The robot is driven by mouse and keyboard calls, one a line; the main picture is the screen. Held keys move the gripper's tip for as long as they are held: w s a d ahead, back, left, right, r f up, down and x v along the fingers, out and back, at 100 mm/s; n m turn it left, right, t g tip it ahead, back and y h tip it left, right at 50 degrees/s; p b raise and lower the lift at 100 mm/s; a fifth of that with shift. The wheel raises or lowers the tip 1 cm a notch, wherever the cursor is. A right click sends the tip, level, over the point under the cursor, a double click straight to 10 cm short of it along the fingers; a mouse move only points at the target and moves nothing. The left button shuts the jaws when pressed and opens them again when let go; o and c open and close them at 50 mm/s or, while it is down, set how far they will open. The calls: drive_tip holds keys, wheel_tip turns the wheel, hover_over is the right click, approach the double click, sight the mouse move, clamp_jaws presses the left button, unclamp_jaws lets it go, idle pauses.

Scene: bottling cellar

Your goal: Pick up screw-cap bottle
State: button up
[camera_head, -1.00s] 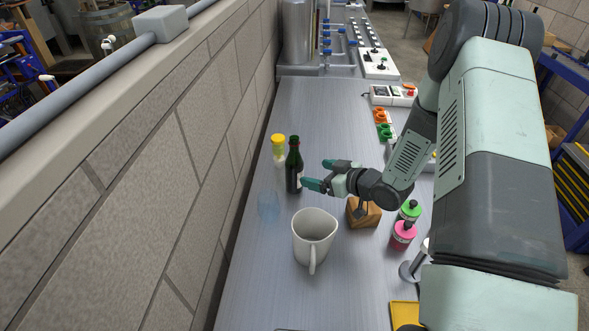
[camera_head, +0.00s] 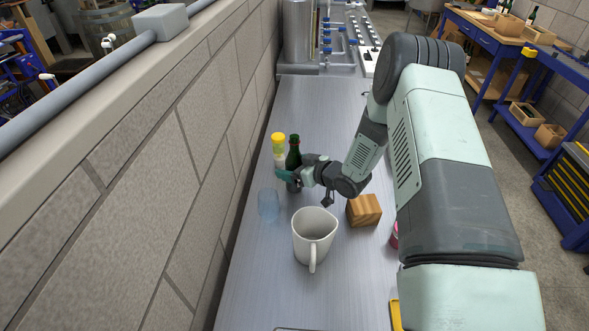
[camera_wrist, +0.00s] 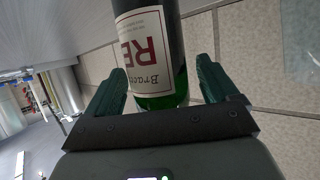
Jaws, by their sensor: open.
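A dark green bottle (camera_head: 293,156) with a dark top stands upright on the bench near the wall. In the wrist view the bottle (camera_wrist: 150,40) shows a white label with red and black print. My gripper (camera_head: 293,170) is at the bottle's body. In the wrist view my gripper (camera_wrist: 160,85) is open, with one green finger on each side of the bottle. Whether either finger touches the glass is unclear. The head view hides part of the bottle's lower body behind my gripper.
A yellow-topped clear bottle (camera_head: 279,147) stands close beside the green one, on the wall side. A bluish clear glass (camera_head: 268,206) is nearer, a white pitcher (camera_head: 312,238) in front, and a wooden block (camera_head: 364,211) to the right. The bench (camera_head: 330,105) behind is clear.

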drive_tip(key=c, duration=1.4)
drive_tip(key=shift+o, duration=0.2)
drive_tip(key=shift+r, duration=0.15)
